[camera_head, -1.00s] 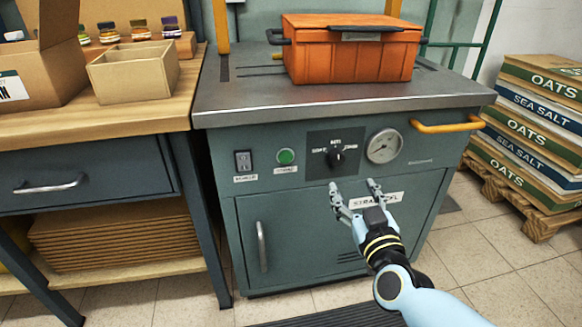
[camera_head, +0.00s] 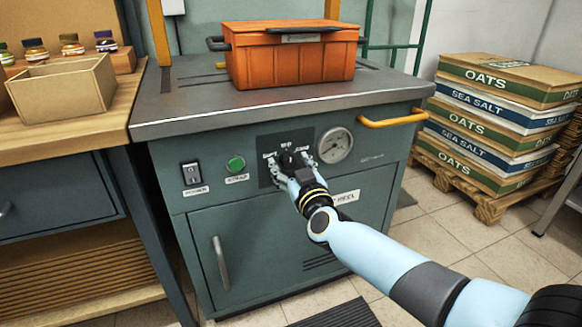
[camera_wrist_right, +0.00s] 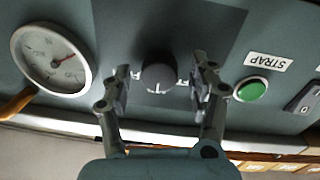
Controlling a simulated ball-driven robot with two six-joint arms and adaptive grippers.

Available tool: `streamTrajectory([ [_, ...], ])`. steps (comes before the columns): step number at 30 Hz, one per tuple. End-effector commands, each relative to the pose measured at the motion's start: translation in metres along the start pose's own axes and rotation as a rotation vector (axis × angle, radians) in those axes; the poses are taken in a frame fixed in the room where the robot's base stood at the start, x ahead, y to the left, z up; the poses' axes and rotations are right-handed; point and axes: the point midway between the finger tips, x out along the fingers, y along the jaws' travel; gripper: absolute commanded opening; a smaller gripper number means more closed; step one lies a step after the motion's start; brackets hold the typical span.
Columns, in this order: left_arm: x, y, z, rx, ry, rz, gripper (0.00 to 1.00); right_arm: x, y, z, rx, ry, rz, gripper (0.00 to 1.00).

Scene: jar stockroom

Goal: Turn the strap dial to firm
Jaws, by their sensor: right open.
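The black strap dial (camera_head: 290,159) is on a dark plate on the front of the green-grey machine. In the right wrist view the dial (camera_wrist_right: 158,76) has a white pointer line toward the picture's bottom; that view is upside down, so it points up at the middle mark. Side labels are partly hidden by my fingers. My right gripper (camera_head: 291,170) is open, with its fingers on either side of the dial. In the wrist view the gripper (camera_wrist_right: 160,88) shows gaps between both fingers and the dial. My left gripper is not in view.
A round gauge (camera_head: 336,145) is right of the dial; a green button (camera_head: 236,163) and a switch (camera_head: 192,173) are left. A yellow handle (camera_head: 394,118) sticks out at the right. An orange crate (camera_head: 290,55) stands on top. Stacked sacks (camera_head: 500,120) are at the right.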

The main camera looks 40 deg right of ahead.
Motion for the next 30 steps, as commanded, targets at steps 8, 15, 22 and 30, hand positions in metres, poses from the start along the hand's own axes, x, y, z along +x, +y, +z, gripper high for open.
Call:
streamTrajectory([
  [8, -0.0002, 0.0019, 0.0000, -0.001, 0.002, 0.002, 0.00, -0.0003, 0.0001, -0.0001, 0.000, 0.000, 0.000, 0.38],
  [15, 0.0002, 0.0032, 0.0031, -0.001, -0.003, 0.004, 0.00, -0.0005, 0.0000, 0.0000, 0.000, 0.000, 0.000, 0.07],
  [22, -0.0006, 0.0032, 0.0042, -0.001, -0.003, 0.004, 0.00, -0.0005, -0.0001, -0.0002, 0.016, -0.001, 0.000, 0.05],
  [30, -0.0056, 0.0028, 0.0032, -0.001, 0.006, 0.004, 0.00, -0.0005, 0.0000, -0.0013, 0.132, -0.007, -0.001, 0.05],
])
